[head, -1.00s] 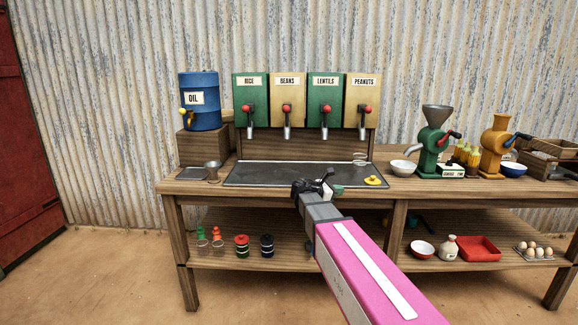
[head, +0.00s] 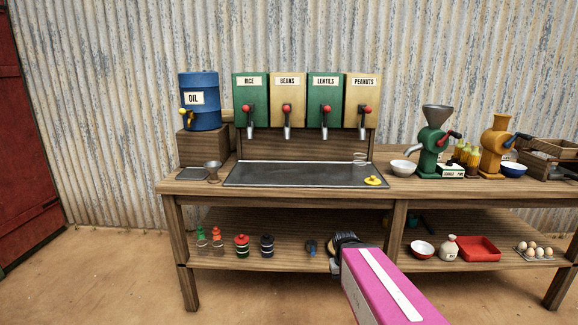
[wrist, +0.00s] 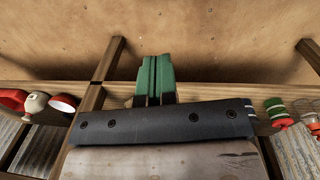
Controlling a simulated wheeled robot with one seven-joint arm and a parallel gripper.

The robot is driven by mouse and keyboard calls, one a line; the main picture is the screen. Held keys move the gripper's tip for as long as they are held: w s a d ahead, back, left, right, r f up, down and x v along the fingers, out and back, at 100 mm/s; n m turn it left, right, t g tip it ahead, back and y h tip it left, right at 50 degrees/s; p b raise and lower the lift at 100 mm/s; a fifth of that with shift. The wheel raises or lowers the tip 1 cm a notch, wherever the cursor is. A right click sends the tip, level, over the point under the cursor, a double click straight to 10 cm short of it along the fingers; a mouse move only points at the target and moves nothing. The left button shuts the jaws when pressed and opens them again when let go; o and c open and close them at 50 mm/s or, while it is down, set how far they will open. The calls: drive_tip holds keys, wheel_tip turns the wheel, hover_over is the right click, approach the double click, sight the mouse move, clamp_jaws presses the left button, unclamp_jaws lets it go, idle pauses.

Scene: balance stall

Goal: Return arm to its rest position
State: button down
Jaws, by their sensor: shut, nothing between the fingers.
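My gripper shows in the wrist view (wrist: 156,78) as two green fingers pressed together, with nothing between them. In the head view my pink arm reaches in from the lower right. Its dark wrist end is in front of the lower shelf (head: 300,225) of the wooden stall, below the tabletop's front edge. The fingers cannot be made out in the head view.
Shakers, jars and a small blue item (head: 311,247) stand on the shelf left of my wrist. A red bowl (head: 422,249), a bottle (head: 449,248) and a red tray (head: 478,249) are to its right. Above is the metal tray (head: 300,175) under the dispensers. The ground in front is clear.

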drive_tip(key=shift+s+a+f+m+y, duration=0.2)
drive_tip(key=shift+s+a+m+y, duration=0.15)
drive_tip(key=shift+s+m, duration=0.2)
